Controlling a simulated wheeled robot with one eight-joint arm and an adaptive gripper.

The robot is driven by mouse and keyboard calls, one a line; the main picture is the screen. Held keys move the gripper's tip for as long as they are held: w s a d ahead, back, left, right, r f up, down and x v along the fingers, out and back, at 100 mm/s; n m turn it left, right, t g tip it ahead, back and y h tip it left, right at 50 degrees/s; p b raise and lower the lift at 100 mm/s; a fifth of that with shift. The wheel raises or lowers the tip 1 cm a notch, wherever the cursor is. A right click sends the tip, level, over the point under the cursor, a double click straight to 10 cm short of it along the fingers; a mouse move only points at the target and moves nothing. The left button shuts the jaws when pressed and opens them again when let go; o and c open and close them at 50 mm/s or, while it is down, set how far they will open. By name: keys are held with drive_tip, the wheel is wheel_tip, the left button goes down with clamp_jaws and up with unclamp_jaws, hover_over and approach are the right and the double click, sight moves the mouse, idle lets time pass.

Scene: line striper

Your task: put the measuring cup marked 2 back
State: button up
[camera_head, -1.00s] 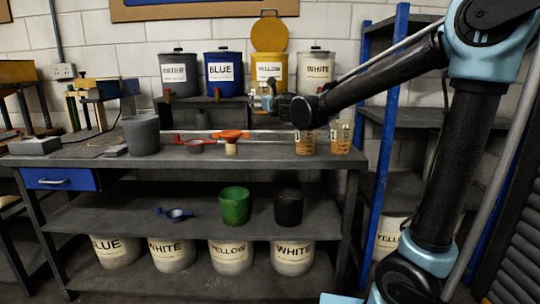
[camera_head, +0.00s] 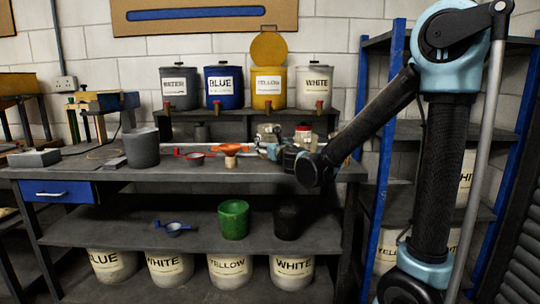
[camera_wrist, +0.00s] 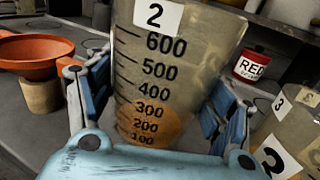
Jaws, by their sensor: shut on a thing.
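The clear measuring cup marked 2 (camera_wrist: 150,75) fills the middle of the wrist view, with a scale up to 600 and an orange tint near its bottom. My gripper (camera_wrist: 158,115) is shut on it, one blue finger on each side. In the head view, my gripper (camera_head: 272,150) is low over the workbench (camera_head: 200,180), with the cup (camera_head: 266,131) partly hidden. I cannot tell whether its base touches the bench. Another clear cup marked 3 (camera_wrist: 290,130) stands close to the right in the wrist view.
An orange funnel (camera_head: 230,149) on a wooden stand is left of my gripper; it also shows in the wrist view (camera_wrist: 35,55). A jar labelled RED (camera_wrist: 252,62) stands behind. Labelled buckets, one yellow (camera_head: 268,88) with its lid raised, stand on the rear shelf. A grey pot (camera_head: 141,147) is farther left.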

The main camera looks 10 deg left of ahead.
drive_tip(key=shift+f, duration=1.8)
drive_tip(key=o, duration=1.4)
drive_tip(key=shift+f, duration=0.1)
drive_tip(key=v, duration=1.2)
